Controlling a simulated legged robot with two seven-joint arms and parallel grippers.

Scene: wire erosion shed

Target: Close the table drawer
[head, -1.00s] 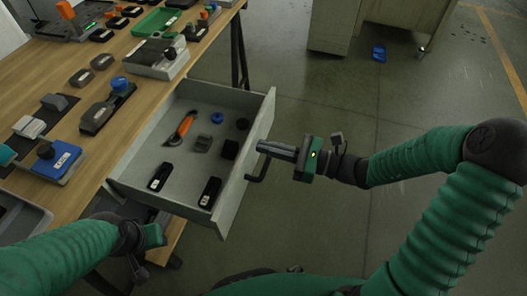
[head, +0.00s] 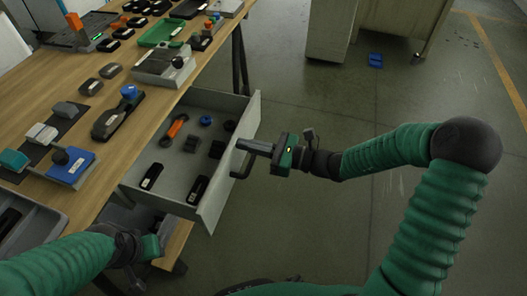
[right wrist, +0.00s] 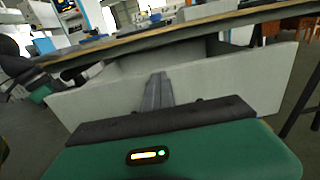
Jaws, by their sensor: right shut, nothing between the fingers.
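The grey table drawer (head: 232,165) is partly open under the wooden table (head: 125,85). It holds an orange-handled tool (head: 175,128), a blue round part (head: 206,121) and several black blocks. Its dark handle (head: 240,174) is on the front panel. My right gripper (head: 243,146) is shut and empty, its fingertips at the front panel's outer face, above the handle; contact looks likely but is not certain. In the right wrist view the shut fingers (right wrist: 157,90) point at the pale drawer front (right wrist: 240,88). My left gripper (head: 150,248) is low by the table's near edge; its fingers are not clear.
The tabletop carries a green tray (head: 162,32), a blue-based fixture (head: 72,165) and several dark parts. A grey cabinet (head: 330,30) and a blue item (head: 375,60) are at the back. The floor right of the drawer is clear.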

